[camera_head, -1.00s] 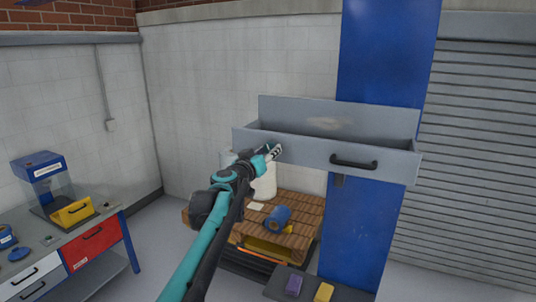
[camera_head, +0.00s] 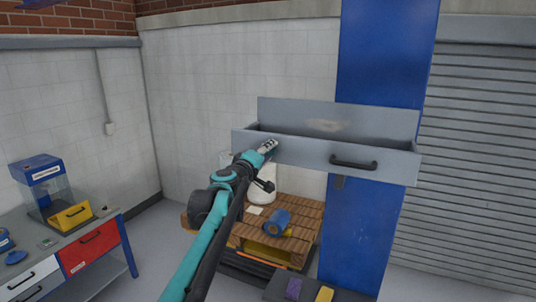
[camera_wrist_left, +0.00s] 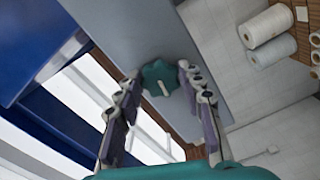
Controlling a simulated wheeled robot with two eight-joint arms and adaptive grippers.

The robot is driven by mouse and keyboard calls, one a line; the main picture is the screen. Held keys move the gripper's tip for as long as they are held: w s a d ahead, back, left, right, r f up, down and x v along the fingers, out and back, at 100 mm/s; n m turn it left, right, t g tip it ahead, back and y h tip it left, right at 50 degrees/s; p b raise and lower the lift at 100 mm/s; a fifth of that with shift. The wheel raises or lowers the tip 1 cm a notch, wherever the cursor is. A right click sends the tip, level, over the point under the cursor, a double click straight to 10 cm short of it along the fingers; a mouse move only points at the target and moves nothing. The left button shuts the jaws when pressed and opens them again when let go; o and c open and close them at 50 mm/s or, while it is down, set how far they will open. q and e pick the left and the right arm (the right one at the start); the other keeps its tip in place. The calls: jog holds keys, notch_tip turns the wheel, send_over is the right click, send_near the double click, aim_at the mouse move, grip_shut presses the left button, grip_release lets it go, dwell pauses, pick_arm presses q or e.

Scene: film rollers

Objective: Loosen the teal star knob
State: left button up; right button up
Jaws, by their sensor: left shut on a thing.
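The teal star knob (camera_wrist_left: 153,77) shows in the left wrist view, with a pale mark across its face, on a grey panel (camera_wrist_left: 135,35). My left gripper (camera_wrist_left: 160,82) has its fingertips on either side of the knob and is shut on it. In the head view my left gripper (camera_head: 268,147) is at the left end of the grey open-topped box (camera_head: 300,150). The knob cannot be made out in the head view. My right gripper is in neither view.
The grey box with a black handle (camera_head: 353,162) is in front of a blue column (camera_head: 385,60). Below is a wooden pallet (camera_head: 308,212) with a blue roll (camera_head: 277,221) and a white roll (camera_head: 262,190). A workbench (camera_head: 70,245) stands at the left.

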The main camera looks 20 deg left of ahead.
pick_arm(q)
jog(key=shift+n, duration=1.1)
jog(key=o, duration=1.2)
jog(key=shift+c, duration=0.2)
jog(key=s, duration=1.2)
